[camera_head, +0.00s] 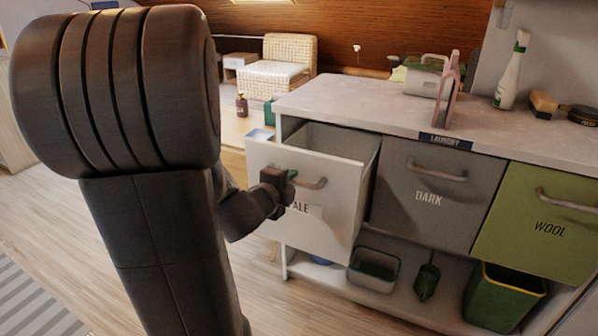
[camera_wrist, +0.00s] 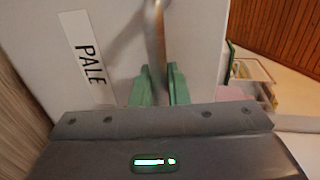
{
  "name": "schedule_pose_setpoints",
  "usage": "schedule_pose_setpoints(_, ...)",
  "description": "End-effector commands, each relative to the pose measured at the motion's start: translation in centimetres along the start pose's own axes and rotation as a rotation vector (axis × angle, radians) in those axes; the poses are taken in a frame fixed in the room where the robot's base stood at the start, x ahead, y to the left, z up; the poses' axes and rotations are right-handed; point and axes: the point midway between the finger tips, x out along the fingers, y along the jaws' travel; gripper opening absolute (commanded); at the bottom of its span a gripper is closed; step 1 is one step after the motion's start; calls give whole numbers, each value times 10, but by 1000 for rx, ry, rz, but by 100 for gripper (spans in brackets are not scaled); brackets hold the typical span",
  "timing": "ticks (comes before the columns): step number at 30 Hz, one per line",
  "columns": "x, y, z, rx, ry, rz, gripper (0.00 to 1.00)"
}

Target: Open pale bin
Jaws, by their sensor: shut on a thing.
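The pale bin (camera_head: 336,218) is a white drawer-like bin at the left end of the laundry counter. It stands pulled out and tilted forward, with its open top and inner wall showing. Its front carries a label, partly hidden by my gripper in the head view; the wrist view shows the label "PALE" (camera_wrist: 86,62). My gripper (camera_head: 288,188) is at the bin's handle (camera_head: 312,183). In the wrist view its green fingers (camera_wrist: 160,88) are closed around the handle bar (camera_wrist: 154,35).
The grey DARK bin (camera_head: 425,205) and green WOOL bin (camera_head: 540,225) are shut to the right. The counter (camera_head: 370,112) holds a spray bottle (camera_head: 511,72) and other items. A lower shelf holds a grey tub (camera_head: 373,268) and a green bucket (camera_head: 500,300). Wooden floor (camera_head: 262,290) is clear in front.

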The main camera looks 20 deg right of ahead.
Motion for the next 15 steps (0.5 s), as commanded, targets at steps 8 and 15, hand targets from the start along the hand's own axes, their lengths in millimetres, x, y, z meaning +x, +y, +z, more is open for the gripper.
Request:
schedule_pose_setpoints(8, -51, 10, 1, -1, -4, 1, 0)
schedule_pose_setpoints(15, -64, 13, 0, -1, -1, 1, 0)
